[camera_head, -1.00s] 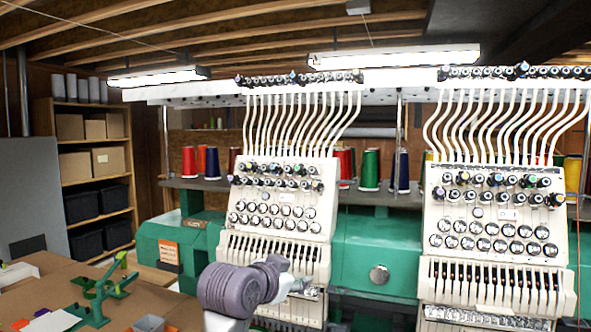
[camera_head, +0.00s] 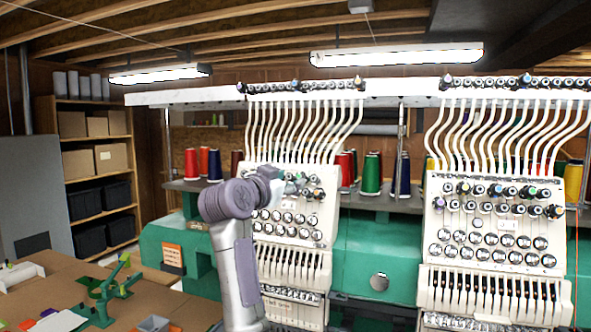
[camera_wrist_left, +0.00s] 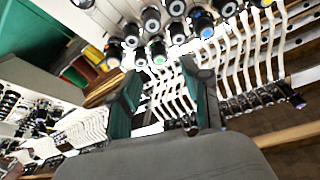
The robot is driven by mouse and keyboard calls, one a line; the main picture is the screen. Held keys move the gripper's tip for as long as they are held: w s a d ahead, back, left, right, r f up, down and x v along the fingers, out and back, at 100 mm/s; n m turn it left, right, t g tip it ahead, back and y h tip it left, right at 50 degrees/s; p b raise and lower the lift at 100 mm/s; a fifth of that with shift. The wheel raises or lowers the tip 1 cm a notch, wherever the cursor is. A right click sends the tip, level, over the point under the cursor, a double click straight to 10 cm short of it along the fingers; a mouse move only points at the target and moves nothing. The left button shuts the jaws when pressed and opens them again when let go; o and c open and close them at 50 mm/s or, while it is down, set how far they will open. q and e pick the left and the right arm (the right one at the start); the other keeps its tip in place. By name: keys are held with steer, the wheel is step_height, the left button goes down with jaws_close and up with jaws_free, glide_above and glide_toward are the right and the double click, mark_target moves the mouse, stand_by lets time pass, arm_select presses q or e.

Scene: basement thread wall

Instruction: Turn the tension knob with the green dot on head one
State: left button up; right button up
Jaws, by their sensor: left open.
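The left embroidery head (camera_head: 296,232) carries rows of black and silver tension knobs. My left gripper (camera_head: 296,184) is raised in front of its upper knob rows and covers some of them in the head view. In the left wrist view, the knob with the green dot (camera_wrist_left: 158,58) shows at the top middle, in a cluster of knobs with other coloured dots. My left gripper (camera_wrist_left: 160,74) is open there, its two green-padded fingers apart, with the green-dot knob seen between and beyond the tips. I cannot tell whether they touch it. My right gripper is not in view.
A second, similar head (camera_head: 493,225) stands to the right. White thread tubes (camera_head: 300,130) rise above the left head. Thread cones, such as a green one (camera_head: 371,174), stand on a shelf behind. A cardboard-coloured table (camera_head: 160,300) with a green stand (camera_head: 112,290) is at the lower left.

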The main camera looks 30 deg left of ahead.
mark_target(299, 176)
arm_select(q)
steer(key=w, duration=0.2)
steer(key=w+p, duration=0.1)
steer(key=w, duration=0.1)
steer(key=shift+a, duration=0.25)
jaws_close()
